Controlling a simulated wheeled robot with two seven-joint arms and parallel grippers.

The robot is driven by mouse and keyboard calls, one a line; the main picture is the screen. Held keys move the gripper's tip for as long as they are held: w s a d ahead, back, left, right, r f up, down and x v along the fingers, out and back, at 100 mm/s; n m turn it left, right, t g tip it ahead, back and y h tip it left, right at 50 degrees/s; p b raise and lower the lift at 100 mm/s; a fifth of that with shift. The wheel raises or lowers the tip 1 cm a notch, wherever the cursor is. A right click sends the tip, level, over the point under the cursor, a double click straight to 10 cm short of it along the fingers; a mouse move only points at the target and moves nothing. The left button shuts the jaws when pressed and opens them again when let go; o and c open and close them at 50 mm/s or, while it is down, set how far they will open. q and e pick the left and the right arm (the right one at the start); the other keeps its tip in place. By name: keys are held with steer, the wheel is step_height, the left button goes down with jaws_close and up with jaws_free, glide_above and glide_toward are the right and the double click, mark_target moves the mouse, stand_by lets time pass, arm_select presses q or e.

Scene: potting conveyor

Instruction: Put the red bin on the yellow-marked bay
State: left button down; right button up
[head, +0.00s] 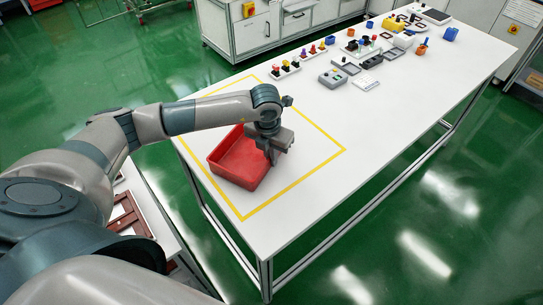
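The red bin (236,166) is an open-topped tray. It appears upright on the white table, inside the yellow-marked bay (294,184), towards the bay's near left part. The bay is a yellow outline on the table top, and its far left part is hidden by my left arm. My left gripper (272,158) points down at the bin's right rim, with its fingers at or very near the bin wall. It hides that part of the rim, so I cannot tell if the fingers grip it. My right gripper does not show.
The white table (370,125) is bare to the right of the bay. Beyond the bay stand a row of small coloured parts (303,54), a grey control box (333,77) and several other items. A lower surface with brown-red racks (128,215) is at left.

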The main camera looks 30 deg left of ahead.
arm_select(q)
steer(key=shift+f, duration=0.2)
steer(key=c, duration=2)
jaws_free()
steer(key=shift+r, duration=0.1)
steer(key=shift+r, duration=0.1)
steer(key=shift+r, duration=0.15)
steer(key=shift+r+b, duration=0.3)
steer(key=shift+r, duration=0.05)
steer(key=r+b, duration=0.1)
steer(key=r, duration=0.2)
steer(key=s+r+b, duration=0.1)
steer(key=r, duration=0.2)
steer(key=r+b, duration=0.1)
steer(key=r, duration=0.3)
steer(key=shift+s+b, duration=0.15)
steer(key=shift+b, duration=0.25)
steer(key=shift+s+r, duration=0.1)
steer(key=shift+r, duration=0.4)
